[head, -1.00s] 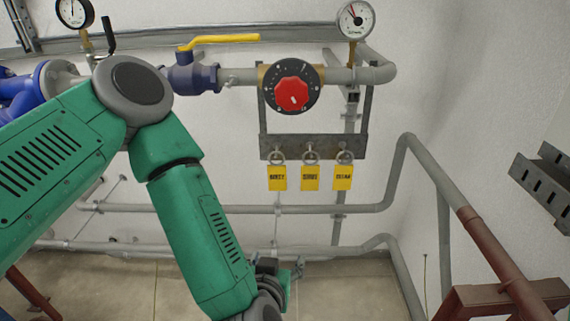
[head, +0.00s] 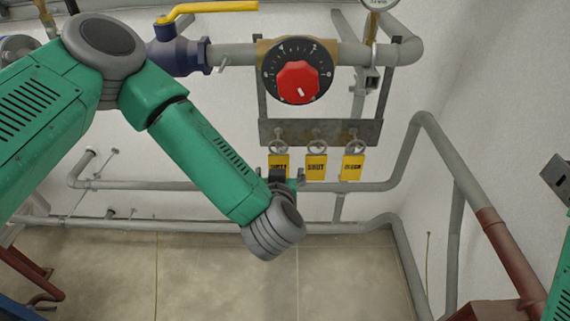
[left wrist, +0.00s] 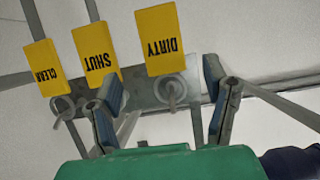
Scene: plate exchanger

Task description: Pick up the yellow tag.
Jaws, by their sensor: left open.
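Three yellow tags hang in a row from rings on a grey bracket under the red-knobbed dial. The left one, the DIRTY tag (head: 279,161), has its lower part hidden by my left gripper (head: 284,182). Next to it hang the SHUT tag (head: 316,167) and the CLEAN tag (head: 352,167). In the left wrist view, turned over, the DIRTY tag (left wrist: 159,40) appears between the two open fingers of my left gripper (left wrist: 162,78), which hold nothing. The SHUT tag (left wrist: 96,52) lies partly behind one finger; the CLEAN tag (left wrist: 43,68) is further left. My right gripper is out of view.
The grey bracket (head: 330,131) hangs below the red dial (head: 298,82). A valve with a yellow handle (head: 205,8) is at the upper left. Grey pipes (head: 140,186) run along the wall behind and below the tags. The floor (head: 340,280) is clear.

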